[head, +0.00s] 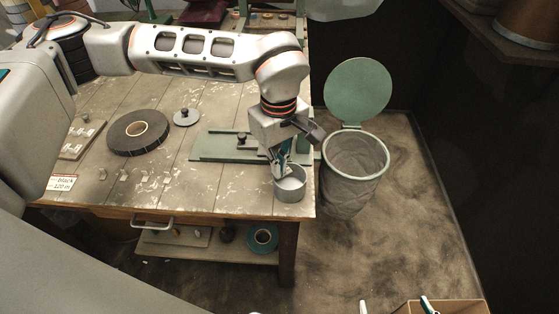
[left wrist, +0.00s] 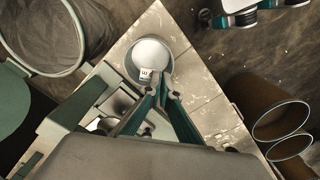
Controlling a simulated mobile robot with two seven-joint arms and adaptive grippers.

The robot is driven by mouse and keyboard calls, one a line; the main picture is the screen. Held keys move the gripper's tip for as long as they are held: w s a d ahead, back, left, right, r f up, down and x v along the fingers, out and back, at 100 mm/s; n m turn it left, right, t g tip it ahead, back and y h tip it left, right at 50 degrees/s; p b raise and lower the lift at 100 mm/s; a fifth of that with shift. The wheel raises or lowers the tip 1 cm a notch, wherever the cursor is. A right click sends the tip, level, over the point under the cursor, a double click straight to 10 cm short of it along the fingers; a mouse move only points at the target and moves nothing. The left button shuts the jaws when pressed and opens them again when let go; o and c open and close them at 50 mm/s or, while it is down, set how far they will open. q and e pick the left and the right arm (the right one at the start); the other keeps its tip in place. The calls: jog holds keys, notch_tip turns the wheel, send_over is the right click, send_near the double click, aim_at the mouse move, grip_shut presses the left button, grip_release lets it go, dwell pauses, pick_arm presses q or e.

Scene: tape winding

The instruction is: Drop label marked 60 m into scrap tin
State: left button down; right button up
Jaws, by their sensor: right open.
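My left gripper (head: 283,168) points down over the scrap tin (head: 290,196), a small grey round tin at the table's front right corner. In the left wrist view, the left fingertips (left wrist: 164,88) are close together at the rim of the tin (left wrist: 152,50). A small white label with dark print (left wrist: 145,73) shows against the tin's inside, beside one fingertip. Its print is too small to read, and I cannot tell whether it is pinched or lies in the tin. My right gripper (left wrist: 245,14) is open, over the floor, away from the table.
A green plate fixture (head: 215,146) lies behind the tin. A dark tape roll (head: 138,132) and a small knobbed disc (head: 187,117) sit to the left, with pale scraps around. A lined bin (head: 355,165) with a raised green lid stands right of the table. A carton (head: 445,307) is at bottom right.

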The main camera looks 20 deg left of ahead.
pick_arm(q)
jog(key=shift+r, duration=0.1)
jog(key=c, duration=2.2)
grip_release()
jog(key=shift+r, duration=0.15)
notch_tip(320, 180, up, 12)
jog(key=shift+f, duration=0.15)
